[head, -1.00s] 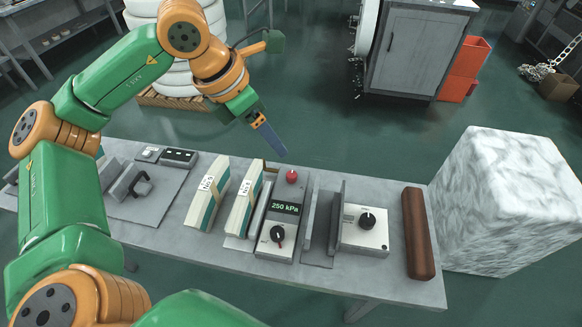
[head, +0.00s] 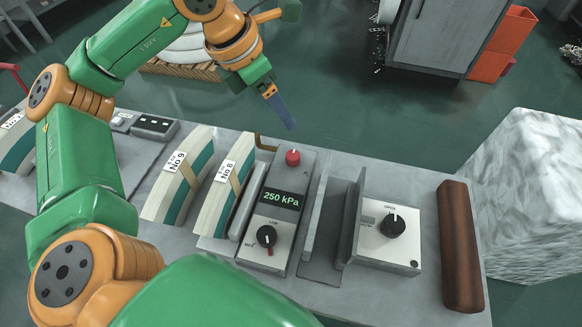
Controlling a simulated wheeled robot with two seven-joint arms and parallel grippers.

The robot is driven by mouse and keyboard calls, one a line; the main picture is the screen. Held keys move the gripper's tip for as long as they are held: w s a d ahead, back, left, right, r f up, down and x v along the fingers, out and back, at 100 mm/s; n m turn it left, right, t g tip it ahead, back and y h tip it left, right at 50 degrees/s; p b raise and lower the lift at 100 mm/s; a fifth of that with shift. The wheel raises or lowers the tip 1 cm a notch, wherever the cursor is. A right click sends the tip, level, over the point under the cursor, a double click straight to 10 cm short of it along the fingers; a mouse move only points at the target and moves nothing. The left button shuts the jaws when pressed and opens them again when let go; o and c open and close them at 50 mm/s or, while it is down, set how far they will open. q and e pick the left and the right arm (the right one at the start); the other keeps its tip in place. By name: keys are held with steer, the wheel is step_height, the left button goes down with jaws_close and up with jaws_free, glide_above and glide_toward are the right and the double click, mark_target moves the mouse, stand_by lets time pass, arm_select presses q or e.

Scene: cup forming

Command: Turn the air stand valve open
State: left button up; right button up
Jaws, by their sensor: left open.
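A light grey box (head: 372,252) on the bench carries a black knob (head: 393,225) with the label OPEN above it and another small label at its left. Left of it stands a grey unit (head: 283,215) with a green display reading 250 kPa, a red button (head: 292,157) on top and a black dial (head: 266,236) with a red pointer. My left gripper (head: 283,112) is open and empty, above and behind the bench's far edge, apart from both knobs. Its fingers overlap in this view. My right gripper is not in view.
Upright grey plates (head: 345,225) stand between the two boxes. A brown bar (head: 460,245) lies at the bench's right end, with a white wrapped block (head: 530,200) beyond.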

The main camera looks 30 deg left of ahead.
arm_select(q)
steer(key=b, duration=0.6)
glide_above(292, 155)
steer(key=s+a, duration=0.2)
steer(key=s, duration=0.1)
step_height(292, 155, down, 9)
steer(key=shift+w+d+f, duration=0.35)
steer(key=shift+f, duration=0.1)
steer(key=x, duration=0.5)
steer(key=shift+w+d+f, duration=0.1)
steer(key=shift+f, duration=0.15)
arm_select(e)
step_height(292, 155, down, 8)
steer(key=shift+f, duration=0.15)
arm_select(q)
steer(key=shift+c, duration=0.3)
jaws_close()
